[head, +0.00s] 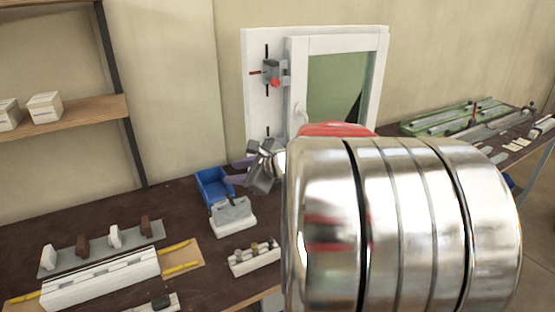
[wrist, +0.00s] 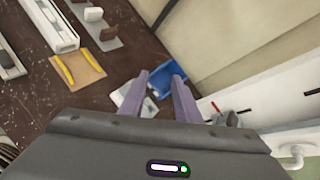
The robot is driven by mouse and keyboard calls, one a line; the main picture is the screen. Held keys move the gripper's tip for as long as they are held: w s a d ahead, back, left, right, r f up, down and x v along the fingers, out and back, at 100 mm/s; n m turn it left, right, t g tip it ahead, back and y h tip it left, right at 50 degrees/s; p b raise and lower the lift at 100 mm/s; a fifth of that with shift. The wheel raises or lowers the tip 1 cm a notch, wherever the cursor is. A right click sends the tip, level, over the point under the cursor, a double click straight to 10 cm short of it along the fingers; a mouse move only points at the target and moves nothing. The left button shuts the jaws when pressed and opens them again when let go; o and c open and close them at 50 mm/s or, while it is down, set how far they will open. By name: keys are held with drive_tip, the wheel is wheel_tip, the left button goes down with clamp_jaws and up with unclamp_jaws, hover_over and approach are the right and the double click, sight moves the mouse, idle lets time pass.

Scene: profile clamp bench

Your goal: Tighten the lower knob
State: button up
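The white frame (head: 258,110) stands at the back of the bench, with an upper clamp (head: 272,72) carrying a round red knob (head: 276,83). In the head view the lower knob cannot be seen; my wrist and gripper cover that area. The wrist view shows a grey clamp (wrist: 228,117) with a red lever (wrist: 214,106), apparently the lower one, partly hidden behind my gripper body; its knob is not clear. My gripper (head: 236,171) is in front of the frame's lower left. Its purple fingers (wrist: 160,80) are apart, with nothing held between them.
A blue bin (head: 214,187) and a grey-and-white block (head: 232,216) are below and left of my gripper. A white handle (head: 300,115) sticks out from the window sash. A long white profile (head: 100,280) lies front left. A green tray (head: 450,117) is at right.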

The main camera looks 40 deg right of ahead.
drive_tip(key=s+a+f+n+g+y, duration=0.1)
drive_tip(key=s+a+n+g, duration=0.15)
drive_tip(key=a+n, duration=0.55)
drive_tip(key=s+a+n+g+y, duration=0.2)
drive_tip(key=s+a+n, duration=0.25)
drive_tip(key=a, duration=0.75)
drive_tip(key=s+a+f+n+g+h, duration=0.1)
drive_tip(key=s+a+n+h, duration=0.1)
drive_tip(key=s+n, duration=0.5)
drive_tip(key=s+a+f+n+g+h, duration=0.1)
drive_tip(key=s+a+f+n+h, duration=0.1)
drive_tip(key=s+a+n, duration=0.2)
drive_tip(key=shift+s+a+n, duration=0.4)
drive_tip(key=shift+s+n, duration=1.4)
drive_tip(key=shift+n, duration=0.85)
drive_tip(key=shift+s, duration=0.1)
